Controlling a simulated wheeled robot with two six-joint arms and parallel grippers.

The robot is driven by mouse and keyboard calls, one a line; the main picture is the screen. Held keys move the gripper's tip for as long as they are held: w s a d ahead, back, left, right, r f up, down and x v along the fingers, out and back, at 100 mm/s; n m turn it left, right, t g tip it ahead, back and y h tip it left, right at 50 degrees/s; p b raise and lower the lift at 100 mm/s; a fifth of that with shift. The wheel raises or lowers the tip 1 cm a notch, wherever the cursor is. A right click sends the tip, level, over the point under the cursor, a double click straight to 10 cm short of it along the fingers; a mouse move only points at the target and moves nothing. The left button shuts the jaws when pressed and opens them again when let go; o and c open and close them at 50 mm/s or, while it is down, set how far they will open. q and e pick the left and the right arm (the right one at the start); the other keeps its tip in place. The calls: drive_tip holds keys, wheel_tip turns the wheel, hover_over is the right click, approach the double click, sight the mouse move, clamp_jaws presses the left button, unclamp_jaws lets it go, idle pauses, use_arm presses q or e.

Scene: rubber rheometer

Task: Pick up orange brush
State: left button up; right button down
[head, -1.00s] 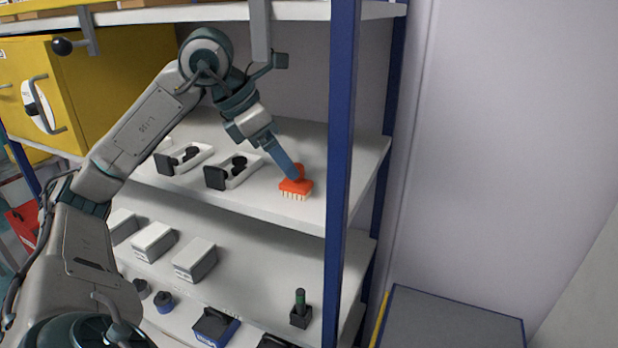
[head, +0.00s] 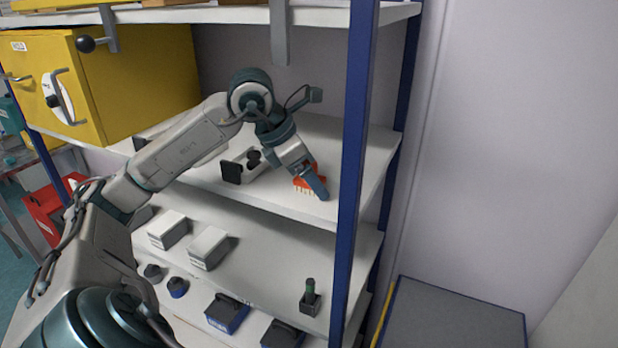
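The orange brush (head: 303,184) lies on the upper open white shelf, near its front edge and close to the blue upright. It has a red-orange back and pale bristles facing the front. My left gripper (head: 319,189) points down and to the right, with a blue-grey finger in front of the brush, covering its right part. Only one finger shows clearly, so whether the gripper is open or shut on the brush cannot be told. The brush appears to rest at shelf level. My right gripper is not in view.
A blue upright (head: 355,150) stands just right of the gripper. A white-and-black device (head: 243,166) sits left of the brush. The top shelf (head: 340,14) and its grey bracket (head: 280,35) are above.

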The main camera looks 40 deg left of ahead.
use_arm(q)
drive_tip(key=shift+w, duration=0.1)
drive_tip(key=c, duration=0.9)
drive_tip(key=shift+c, duration=0.2)
drive_tip(key=shift+r, duration=0.2)
drive_tip(key=shift+r, duration=1.5)
drive_tip(key=s+b, duration=0.2)
drive_tip(key=s+d+b, duration=0.1)
drive_tip(key=s+b, duration=0.1)
drive_tip(key=s, duration=0.1)
drive_tip(key=shift+d, duration=0.15)
drive_tip(key=s+d+r+b, duration=0.1)
drive_tip(key=s+d+b, duration=0.2)
drive_tip(key=s, duration=0.7)
drive_tip(key=shift+s+r+b, duration=0.2)
drive_tip(key=shift+r+b, duration=0.1)
drive_tip(key=shift+b, duration=0.5)
drive_tip(key=shift+d, duration=0.1)
